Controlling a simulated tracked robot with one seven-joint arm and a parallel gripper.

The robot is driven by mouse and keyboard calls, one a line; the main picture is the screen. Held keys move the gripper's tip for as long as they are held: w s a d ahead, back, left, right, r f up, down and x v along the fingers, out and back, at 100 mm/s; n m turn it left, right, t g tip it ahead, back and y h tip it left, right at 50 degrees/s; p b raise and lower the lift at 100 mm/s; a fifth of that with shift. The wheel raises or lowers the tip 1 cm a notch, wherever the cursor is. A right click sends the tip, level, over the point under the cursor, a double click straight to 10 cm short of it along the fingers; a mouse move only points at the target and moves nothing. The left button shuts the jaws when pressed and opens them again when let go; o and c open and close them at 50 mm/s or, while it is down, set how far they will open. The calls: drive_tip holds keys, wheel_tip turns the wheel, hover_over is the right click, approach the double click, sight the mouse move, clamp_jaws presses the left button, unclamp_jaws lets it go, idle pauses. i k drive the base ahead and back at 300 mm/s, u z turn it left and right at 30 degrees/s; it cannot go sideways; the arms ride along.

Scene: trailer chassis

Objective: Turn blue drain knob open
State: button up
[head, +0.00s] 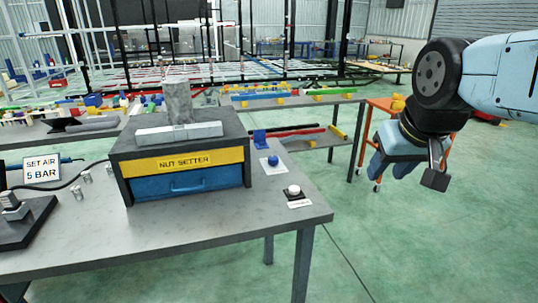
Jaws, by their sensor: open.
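A small round blue knob (272,160) sits on a white plate on the grey workbench (240,224), just right of the nut setter box. It looks like the drain knob; its turn position is too small to tell. My gripper (418,168) hangs in the air at the right, beyond the bench's right edge. It is open and empty, well apart from the knob. Nothing hides the knob.
The box labelled "NUT SETTER" (184,163) with a blue drawer (190,184) stands left of the knob. A white button (293,190) on a black base is nearer the front. A "SET AIR 5 BAR" sign (42,169) stands left. Green floor is clear below my gripper.

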sight(273, 160)
drive_tip(key=i, duration=0.85)
drive_tip(key=z, duration=0.05)
